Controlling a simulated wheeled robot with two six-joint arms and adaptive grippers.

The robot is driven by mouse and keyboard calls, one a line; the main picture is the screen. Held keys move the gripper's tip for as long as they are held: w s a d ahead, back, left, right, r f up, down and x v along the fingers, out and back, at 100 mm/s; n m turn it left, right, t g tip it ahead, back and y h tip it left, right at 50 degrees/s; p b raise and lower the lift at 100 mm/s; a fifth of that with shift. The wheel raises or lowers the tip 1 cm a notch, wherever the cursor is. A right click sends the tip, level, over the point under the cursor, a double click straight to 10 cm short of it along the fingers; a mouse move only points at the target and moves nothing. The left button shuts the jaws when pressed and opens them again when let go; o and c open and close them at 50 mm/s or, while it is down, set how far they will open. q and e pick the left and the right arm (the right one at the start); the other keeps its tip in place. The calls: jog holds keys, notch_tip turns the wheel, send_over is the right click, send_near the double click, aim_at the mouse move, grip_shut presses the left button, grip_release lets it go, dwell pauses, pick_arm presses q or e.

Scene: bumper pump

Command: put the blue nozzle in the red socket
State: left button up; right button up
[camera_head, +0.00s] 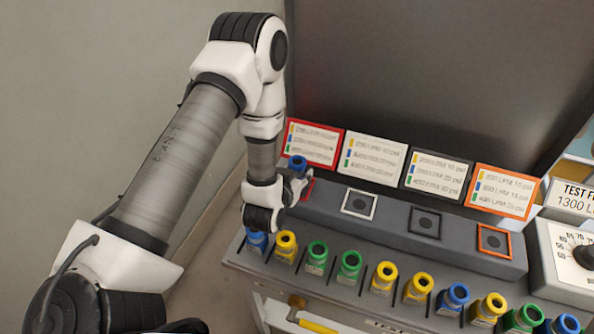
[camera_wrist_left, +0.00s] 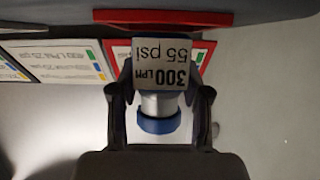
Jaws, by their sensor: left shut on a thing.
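My left gripper (camera_head: 297,182) is shut on a blue nozzle (camera_head: 298,163), whose blue ring shows above the fingers. In the left wrist view the nozzle (camera_wrist_left: 160,95) sits between both fingers (camera_wrist_left: 160,98), with a label reading 300 LPM 55 psi. The red socket (camera_head: 308,190) is at the left end of the grey socket block, mostly hidden behind my gripper. Its red frame (camera_wrist_left: 165,18) shows just beyond the nozzle's labelled end in the wrist view. I cannot tell whether the nozzle touches or enters the socket. My right gripper is not in view.
The block also has white (camera_head: 358,204), black (camera_head: 424,222) and orange (camera_head: 494,241) framed sockets, all empty. Label cards, including a red one (camera_head: 313,144), stand behind. Several nozzles, such as a yellow one (camera_head: 286,245), line the front rack. A dial box (camera_head: 570,255) stands right.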

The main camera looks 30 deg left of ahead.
pick_arm(q)
jog(key=shift+s+r, duration=0.1)
jog(key=shift+r, duration=0.05)
jog(key=shift+f, duration=0.2)
jog(key=shift+f+b, duration=0.4)
jog(key=shift+f, duration=0.05)
jog(key=o, duration=1.4)
jog(key=shift+o, duration=0.2)
jog(key=shift+r, duration=0.1)
